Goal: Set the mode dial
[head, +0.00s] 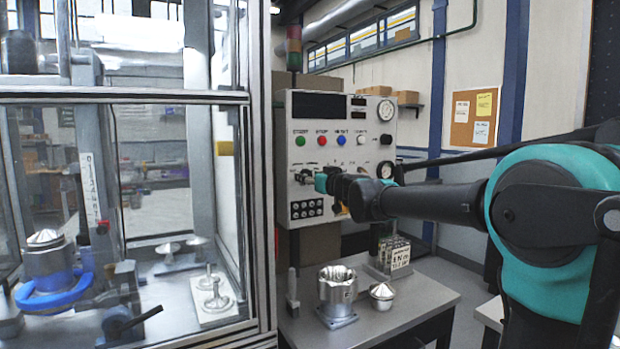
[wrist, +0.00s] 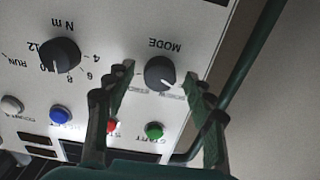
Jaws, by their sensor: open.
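The mode dial (wrist: 160,72) is a round black knob under the upside-down word MODE on the white control panel in the wrist view. A pale mark on it points down and to the right in that view, towards small labels that I cannot read surely. My gripper (wrist: 159,76) is open, with one green-padded finger on either side of the dial. I cannot tell whether either finger touches it. In the head view my gripper (head: 314,179) is at the left part of the control panel (head: 345,112) and hides the dial there.
Another black dial (wrist: 60,55), marked N m, is left of my fingers in the wrist view. Green (wrist: 153,130), red (wrist: 111,126) and blue (wrist: 60,115) buttons are close by. A glass-walled machine (head: 262,200) stands left of the panel; a metal housing (head: 337,290) stands on the table below.

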